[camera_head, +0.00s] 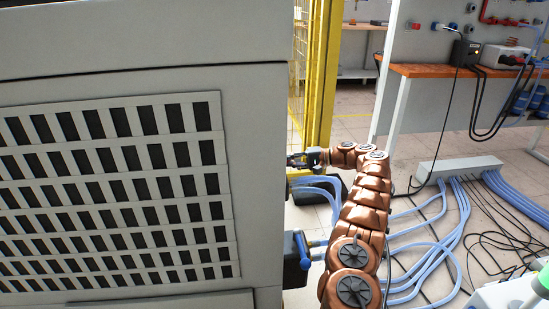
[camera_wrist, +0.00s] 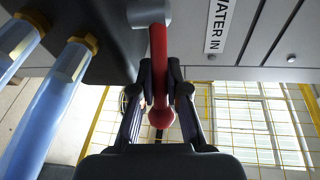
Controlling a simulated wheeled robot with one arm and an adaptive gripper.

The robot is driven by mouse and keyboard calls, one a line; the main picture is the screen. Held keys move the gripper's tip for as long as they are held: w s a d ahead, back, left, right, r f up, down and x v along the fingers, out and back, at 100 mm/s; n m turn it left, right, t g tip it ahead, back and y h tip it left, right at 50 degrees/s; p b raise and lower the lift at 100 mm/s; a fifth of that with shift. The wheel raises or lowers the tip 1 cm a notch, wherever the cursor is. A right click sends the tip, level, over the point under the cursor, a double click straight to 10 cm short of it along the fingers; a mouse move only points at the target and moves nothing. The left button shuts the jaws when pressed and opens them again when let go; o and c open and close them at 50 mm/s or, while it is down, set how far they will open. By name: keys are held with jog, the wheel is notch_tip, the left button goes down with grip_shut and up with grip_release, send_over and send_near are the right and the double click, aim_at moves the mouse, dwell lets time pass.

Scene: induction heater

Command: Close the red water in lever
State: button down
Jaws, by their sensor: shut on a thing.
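The red water in lever (camera_wrist: 158,45) shows in the wrist view at the top centre. It runs down from a grey valve fitting (camera_wrist: 143,12) to a rounded red end. My gripper (camera_wrist: 159,82) is shut on the lever, with one dark finger on each side of it. A "WATER IN" label (camera_wrist: 218,25) is on the grey panel to the right of the lever. In the head view my gripper (camera_head: 308,158) is at the right side of the large grey cabinet (camera_head: 150,70). The lever cannot be made out there.
Blue hoses with brass fittings (camera_wrist: 62,75) are left of the lever. Blue hoses (camera_head: 430,230) and black cables cover the floor right of my arm. A yellow post (camera_head: 322,70) stands behind my gripper. A workbench (camera_head: 440,70) is at the back right.

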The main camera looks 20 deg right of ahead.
jog(key=shift+w, duration=0.1)
dwell(0.4)
jog(key=c, duration=1.2)
grip_release()
jog(key=shift+o, duration=0.2)
jog(key=v, duration=0.7)
jog(key=shift+d, duration=0.25)
jog(key=shift+s+d+r, duration=0.1)
jog(key=shift+s, duration=0.1)
